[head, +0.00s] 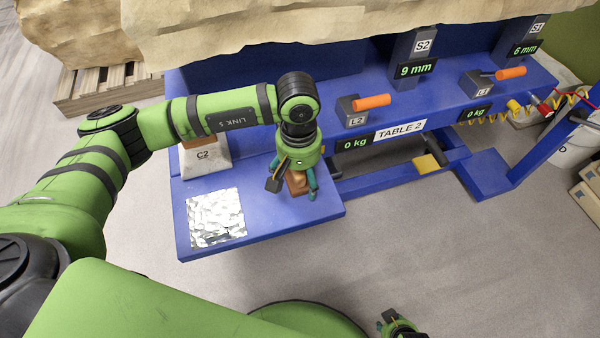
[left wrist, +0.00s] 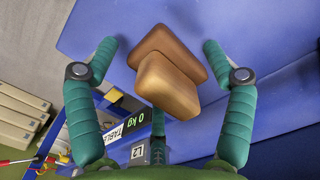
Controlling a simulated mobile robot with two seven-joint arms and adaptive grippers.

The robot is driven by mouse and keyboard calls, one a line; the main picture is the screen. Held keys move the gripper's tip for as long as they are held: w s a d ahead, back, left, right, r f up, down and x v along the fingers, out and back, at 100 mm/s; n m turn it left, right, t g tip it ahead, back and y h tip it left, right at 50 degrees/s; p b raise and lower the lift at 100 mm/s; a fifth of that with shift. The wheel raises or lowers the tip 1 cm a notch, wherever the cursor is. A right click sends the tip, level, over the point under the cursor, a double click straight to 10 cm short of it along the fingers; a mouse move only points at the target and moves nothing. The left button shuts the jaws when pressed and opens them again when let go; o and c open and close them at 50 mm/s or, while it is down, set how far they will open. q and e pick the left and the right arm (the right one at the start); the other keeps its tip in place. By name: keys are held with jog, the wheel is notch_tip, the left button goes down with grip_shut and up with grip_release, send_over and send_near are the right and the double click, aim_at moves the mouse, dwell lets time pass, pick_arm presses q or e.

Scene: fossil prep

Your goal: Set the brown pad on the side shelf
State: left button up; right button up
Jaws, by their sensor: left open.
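A brown pad (head: 297,182) shows below my left gripper (head: 294,186) in the head view, partly hidden by its fingers. In the left wrist view the brown pad (left wrist: 168,88) looks like a rounded tan block overlapping a second, darker brown block (left wrist: 166,48); I cannot tell whether they touch. Both lie between the spread teal fingers of the left gripper (left wrist: 158,50), with gaps on both sides. Below is the blue side shelf (head: 275,215), also in the wrist view (left wrist: 95,25). My right gripper (head: 400,324) shows only partly at the bottom edge.
A silvery foil sheet (head: 216,217) lies on the shelf's left part. A pale block marked C2 (head: 205,158) stands behind it. Orange-handled levers (head: 371,102) and the TABLE 2 sign (head: 400,130) are to the right. Floor in front is clear.

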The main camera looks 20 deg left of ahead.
pick_arm(q)
notch_tip(320, 180, up, 12)
jog(key=shift+w+a+r, duration=0.1)
dwell(0.6)
